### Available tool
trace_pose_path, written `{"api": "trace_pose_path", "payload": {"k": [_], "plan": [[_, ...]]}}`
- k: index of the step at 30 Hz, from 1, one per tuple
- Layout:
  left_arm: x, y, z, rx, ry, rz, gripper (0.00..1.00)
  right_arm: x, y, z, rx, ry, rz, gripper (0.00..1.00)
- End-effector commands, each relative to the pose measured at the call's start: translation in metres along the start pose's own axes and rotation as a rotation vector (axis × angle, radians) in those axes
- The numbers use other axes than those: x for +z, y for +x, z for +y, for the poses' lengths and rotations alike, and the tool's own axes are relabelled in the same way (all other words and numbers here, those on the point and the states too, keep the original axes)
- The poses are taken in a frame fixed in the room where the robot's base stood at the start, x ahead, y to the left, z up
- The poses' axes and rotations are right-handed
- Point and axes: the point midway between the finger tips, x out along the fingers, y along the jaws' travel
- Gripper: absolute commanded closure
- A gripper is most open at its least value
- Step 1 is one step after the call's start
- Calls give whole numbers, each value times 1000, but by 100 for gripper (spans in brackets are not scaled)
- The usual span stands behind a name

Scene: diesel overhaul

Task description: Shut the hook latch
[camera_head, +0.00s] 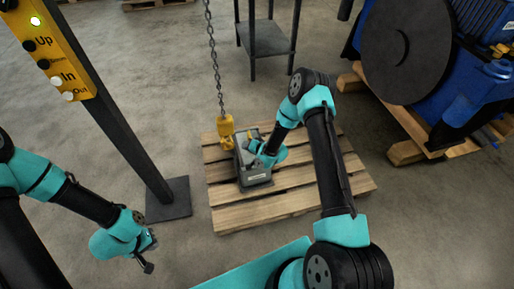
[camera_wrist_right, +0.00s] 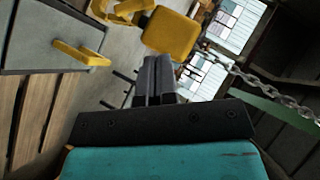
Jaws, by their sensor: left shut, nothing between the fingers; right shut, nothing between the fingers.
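A yellow hoist hook (camera_head: 226,130) hangs on a chain just above a grey metal part (camera_head: 255,178) on the wooden pallet. In the right wrist view the yellow hook block (camera_wrist_right: 168,34) is just beyond my right gripper's fingertips. A yellow bar (camera_wrist_right: 80,54) on the grey part shows at the left there. My right gripper (camera_wrist_right: 158,66) is shut and empty; in the head view it is at the grey part, beside the hook. Whether it touches the hook or latch is unclear, and the latch's state cannot be told. My left gripper (camera_head: 149,250) is shut and empty, low at the left.
The chain (camera_head: 212,50) rises from the hook. A yellow button panel (camera_head: 52,50) on a dark post stands at the left. A blue machine (camera_head: 450,95) rests on a pallet at the right. A dark stand (camera_head: 268,38) is behind. Open floor lies between.

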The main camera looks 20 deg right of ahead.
Motion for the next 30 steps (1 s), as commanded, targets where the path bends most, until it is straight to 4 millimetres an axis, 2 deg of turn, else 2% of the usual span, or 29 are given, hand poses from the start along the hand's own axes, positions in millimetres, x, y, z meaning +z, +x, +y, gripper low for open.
{"api": "trace_pose_path", "payload": {"k": [3, 9, 26, 30], "plan": [[0, 0, 0, 0, 0, 0, 100, 2, -18, -4, -2, -3, -6, 100], [0, 0, 0, 0, 0, 0, 100, 4, -36, -10, -7, -8, -14, 100], [0, 0, 0, 0, 0, 0, 100, 5, -39, -10, -7, -9, -16, 100], [0, 0, 0, 0, 0, 0, 100, 13, -45, -10, 32, -25, -38, 100]]}}
